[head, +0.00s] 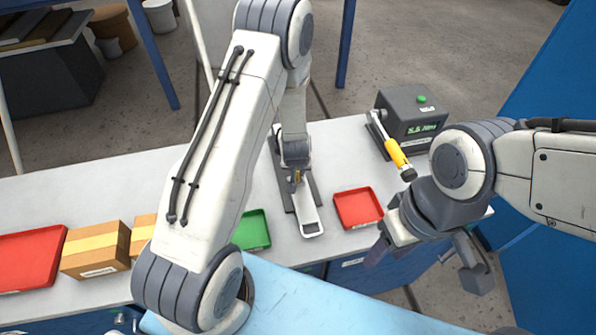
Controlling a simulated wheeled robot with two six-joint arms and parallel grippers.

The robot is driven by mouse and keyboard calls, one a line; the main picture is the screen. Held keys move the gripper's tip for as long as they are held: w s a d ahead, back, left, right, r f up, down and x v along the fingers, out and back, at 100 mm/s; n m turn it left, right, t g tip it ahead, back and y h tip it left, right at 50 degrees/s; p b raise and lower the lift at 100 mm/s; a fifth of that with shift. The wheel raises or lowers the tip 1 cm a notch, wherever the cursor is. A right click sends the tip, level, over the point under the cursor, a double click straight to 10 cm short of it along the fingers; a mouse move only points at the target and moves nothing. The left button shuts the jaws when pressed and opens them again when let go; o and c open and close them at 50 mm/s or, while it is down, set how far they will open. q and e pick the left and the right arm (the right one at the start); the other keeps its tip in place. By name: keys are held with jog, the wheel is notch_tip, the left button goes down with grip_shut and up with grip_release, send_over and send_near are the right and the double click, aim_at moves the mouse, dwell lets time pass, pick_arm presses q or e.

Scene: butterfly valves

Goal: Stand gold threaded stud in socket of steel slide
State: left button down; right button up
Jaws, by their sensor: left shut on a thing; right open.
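The steel slide (306,212) is a light, narrow bar with a slotted near end, lying along a dark base on the table. My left gripper (296,181) points down over the slide's middle, shut on the gold threaded stud (298,176), which shows only as a small gold patch between the fingers. The socket is hidden under the gripper. I cannot tell whether the stud touches the slide. My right gripper (377,247) is open and empty, past the table's near edge, right of the slide.
A red tray (358,208) lies right of the slide, a green tray (253,230) left of it. A yellow-handled tool (396,152) leans by a dark box with a green display (413,118). Cardboard boxes (97,250) and a larger red tray (28,260) are at left.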

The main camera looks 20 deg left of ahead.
aim_at(297, 194)
pick_arm(q)
jog(key=c, duration=0.8)
grip_release()
jog(key=shift+o, duration=0.2)
jog(key=shift+s+r, duration=0.15)
jog(key=shift+r, duration=0.35)
jog(key=p+v, duration=0.1)
jog(key=v, duration=0.8)
jog(key=shift+r, duration=0.2)
jog(key=shift+s+d, duration=0.1)
